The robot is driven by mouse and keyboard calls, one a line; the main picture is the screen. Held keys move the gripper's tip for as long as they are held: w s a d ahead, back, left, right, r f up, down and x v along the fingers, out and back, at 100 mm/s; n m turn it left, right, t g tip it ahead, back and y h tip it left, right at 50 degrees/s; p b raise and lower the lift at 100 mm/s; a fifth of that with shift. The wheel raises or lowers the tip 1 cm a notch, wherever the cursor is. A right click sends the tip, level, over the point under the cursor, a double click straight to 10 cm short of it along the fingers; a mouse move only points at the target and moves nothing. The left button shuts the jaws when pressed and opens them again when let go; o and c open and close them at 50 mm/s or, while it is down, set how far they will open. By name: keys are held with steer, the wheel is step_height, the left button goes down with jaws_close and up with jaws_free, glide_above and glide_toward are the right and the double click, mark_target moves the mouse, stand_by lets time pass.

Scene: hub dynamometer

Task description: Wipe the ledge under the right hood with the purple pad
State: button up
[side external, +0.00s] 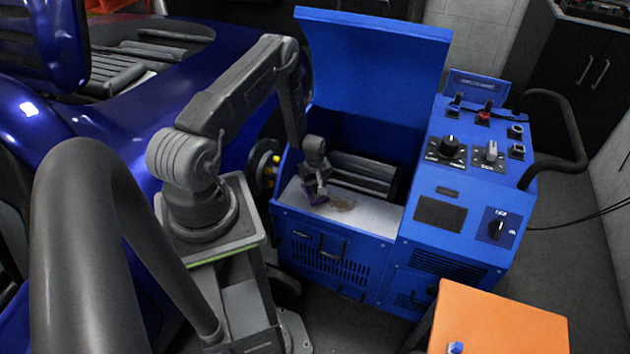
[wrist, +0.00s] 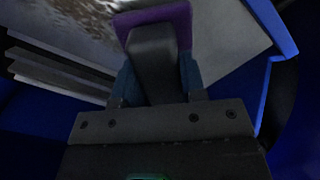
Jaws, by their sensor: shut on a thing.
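The purple pad (side external: 316,198) is at the left part of the light grey ledge (side external: 376,216), under the raised blue hood (side external: 375,65). My gripper (side external: 318,186) is shut on the pad from above. In the wrist view the pad's purple edge (wrist: 185,17) shows beyond its dark grey handle (wrist: 153,65), which sits between my fingers. A brown stain (side external: 342,206) lies on the ledge just right of the pad; brown marks also show in the wrist view (wrist: 85,18). The pad looks to be on or just above the ledge; contact is hidden.
Dark rollers (side external: 365,175) lie in the bay behind the ledge. A blue control panel (side external: 470,155) with knobs stands to the right. The bay's blue left wall is close to my gripper. An orange box (side external: 500,320) stands in front at the right.

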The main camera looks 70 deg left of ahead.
mark_target(362, 212)
steer(key=shift+w+d+f, duration=0.25)
steer(key=shift+w+f, duration=0.05)
steer(key=shift+f, duration=0.15)
steer(key=shift+w+d+f, duration=0.25)
steer(key=shift+f, duration=0.15)
steer(key=shift+w+d, duration=5.35)
steer(key=shift+d, duration=0.05)
steer(key=shift+s+a, duration=5.9)
steer(key=shift+r, duration=4.05)
